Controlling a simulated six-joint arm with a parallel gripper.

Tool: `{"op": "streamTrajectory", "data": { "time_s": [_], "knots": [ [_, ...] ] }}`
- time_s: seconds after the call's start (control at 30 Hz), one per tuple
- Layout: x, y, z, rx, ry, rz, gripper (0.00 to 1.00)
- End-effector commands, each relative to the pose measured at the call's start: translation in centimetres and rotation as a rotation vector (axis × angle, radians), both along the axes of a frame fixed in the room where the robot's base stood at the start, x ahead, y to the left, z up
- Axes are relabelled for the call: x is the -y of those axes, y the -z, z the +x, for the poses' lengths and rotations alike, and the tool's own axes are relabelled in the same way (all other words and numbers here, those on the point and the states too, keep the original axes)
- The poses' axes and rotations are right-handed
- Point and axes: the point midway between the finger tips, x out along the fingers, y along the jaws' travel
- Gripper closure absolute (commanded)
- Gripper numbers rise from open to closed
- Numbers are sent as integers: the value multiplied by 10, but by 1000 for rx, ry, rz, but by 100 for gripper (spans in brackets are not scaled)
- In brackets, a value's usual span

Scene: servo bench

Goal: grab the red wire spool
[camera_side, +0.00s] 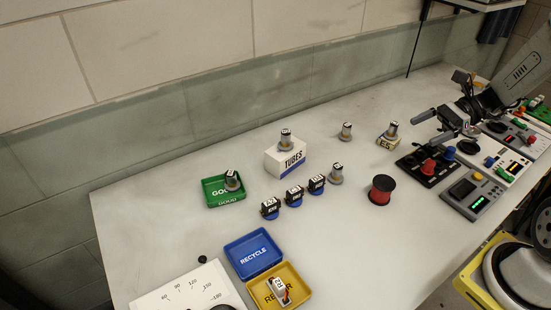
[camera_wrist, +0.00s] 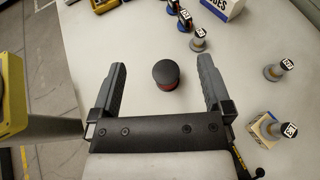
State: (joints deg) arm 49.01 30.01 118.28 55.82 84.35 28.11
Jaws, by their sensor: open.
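The red wire spool (camera_side: 381,190) stands upright on the grey bench, right of centre in the side view. It has dark flanges and red wire between them. In the wrist view the spool (camera_wrist: 166,74) is seen from above, with its black top flange and a sliver of red showing. My gripper (camera_wrist: 164,72) is open, one finger to each side of the spool in that picture, with clear gaps. The side view shows my gripper (camera_side: 430,126) above the bench, up and to the right of the spool and apart from it. Nothing is between the fingers' pads.
A control panel with red and blue knobs (camera_side: 428,167) and a grey meter (camera_side: 472,193) lie right of the spool. Several small tubes stand nearby, one (camera_side: 336,174) left of it. A white TUBES box (camera_side: 285,158) is farther left. The bench in front of the spool is clear.

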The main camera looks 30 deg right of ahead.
Motion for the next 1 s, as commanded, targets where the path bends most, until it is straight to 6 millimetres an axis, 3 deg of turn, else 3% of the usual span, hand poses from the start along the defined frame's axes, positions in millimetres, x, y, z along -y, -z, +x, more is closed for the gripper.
{"op": "streamTrajectory", "data": {
  "time_s": [0.33, 0.7, 1.0],
  "knots": [
    [-2, 56, 0, -5, -6, 0, 0],
    [-3, 138, -1, -4, -7, -3, 0],
    [-2, 162, 0, 0, -7, -6, 0]
  ]
}}
